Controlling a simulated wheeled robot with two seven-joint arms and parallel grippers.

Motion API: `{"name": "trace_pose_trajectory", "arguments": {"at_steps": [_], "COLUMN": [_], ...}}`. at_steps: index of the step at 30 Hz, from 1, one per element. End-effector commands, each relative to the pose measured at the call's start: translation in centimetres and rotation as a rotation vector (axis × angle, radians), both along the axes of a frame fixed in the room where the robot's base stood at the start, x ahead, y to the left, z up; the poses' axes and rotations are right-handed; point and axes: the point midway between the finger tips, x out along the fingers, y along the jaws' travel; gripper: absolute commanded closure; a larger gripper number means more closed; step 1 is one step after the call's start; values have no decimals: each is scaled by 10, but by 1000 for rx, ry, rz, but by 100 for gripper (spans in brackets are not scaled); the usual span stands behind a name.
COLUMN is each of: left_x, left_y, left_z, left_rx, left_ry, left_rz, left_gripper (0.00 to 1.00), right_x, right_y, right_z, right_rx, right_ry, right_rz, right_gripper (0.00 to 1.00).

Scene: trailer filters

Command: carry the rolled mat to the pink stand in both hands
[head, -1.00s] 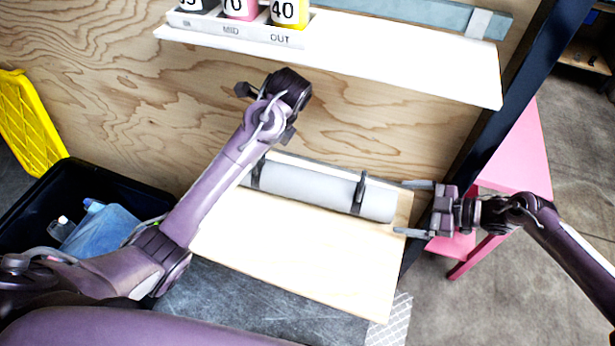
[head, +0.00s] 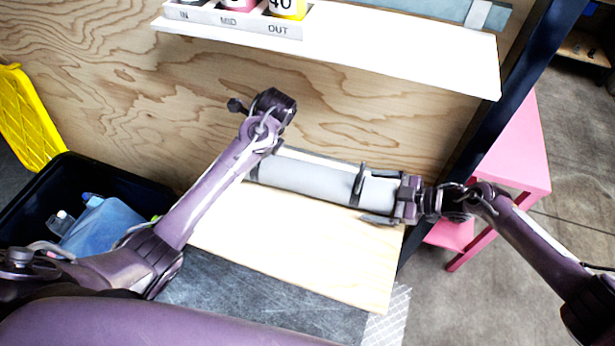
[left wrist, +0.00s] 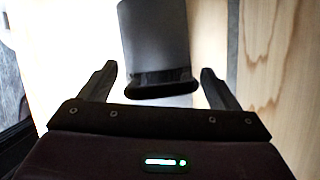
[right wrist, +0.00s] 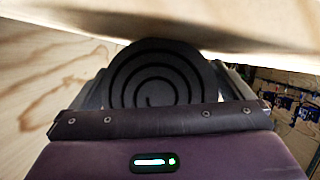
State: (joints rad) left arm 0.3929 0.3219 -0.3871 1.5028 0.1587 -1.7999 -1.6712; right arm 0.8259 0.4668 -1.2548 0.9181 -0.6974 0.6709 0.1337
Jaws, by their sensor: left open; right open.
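The rolled mat (head: 310,182) is a light grey roll with dark straps, lying on a pale wooden board against the plywood wall. My right gripper (head: 384,195) is open at its right end. In the right wrist view the mat's spiral end (right wrist: 155,80) sits between the fingers (right wrist: 165,80). My left gripper (left wrist: 158,70) is open; in the left wrist view the mat's other end (left wrist: 155,40) lies ahead between its fingers, apart from them. My left arm hides this gripper in the head view. The pink stand (head: 515,150) is at the right, behind a dark post.
A white shelf (head: 400,65) with a tray marked IN, MID, OUT (head: 230,20) overhangs the wooden board (head: 310,250). The dark post (head: 490,130) stands between the board and the stand. A black bin (head: 60,175) with bottles and a yellow lid are at left.

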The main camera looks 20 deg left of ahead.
Motion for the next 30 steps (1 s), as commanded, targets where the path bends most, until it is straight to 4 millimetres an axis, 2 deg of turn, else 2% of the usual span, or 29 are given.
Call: {"name": "trace_pose_trajectory", "arguments": {"at_steps": [6, 7, 22, 23, 30], "left_x": [0, 0, 0, 0, 0], "left_y": [0, 0, 0, 0, 0], "left_z": [0, 0, 0, 0, 1], "left_rx": [0, 0, 0, 0, 0], "left_ry": [0, 0, 1, 1, -1], "left_rz": [0, 1, 1, 1, 2], "left_gripper": [17, 19, 85, 86, 86], "right_x": [0, 0, 0, 0, 1], "right_y": [0, 0, 0, 0, 1], "right_z": [0, 0, 0, 0, 3], "right_rx": [0, 0, 0, 0, 3], "right_ry": [0, -1, -1, -2, -4], "right_rz": [0, 0, 0, 0, 0], "right_gripper": [0, 3, 68, 71, 71]}}
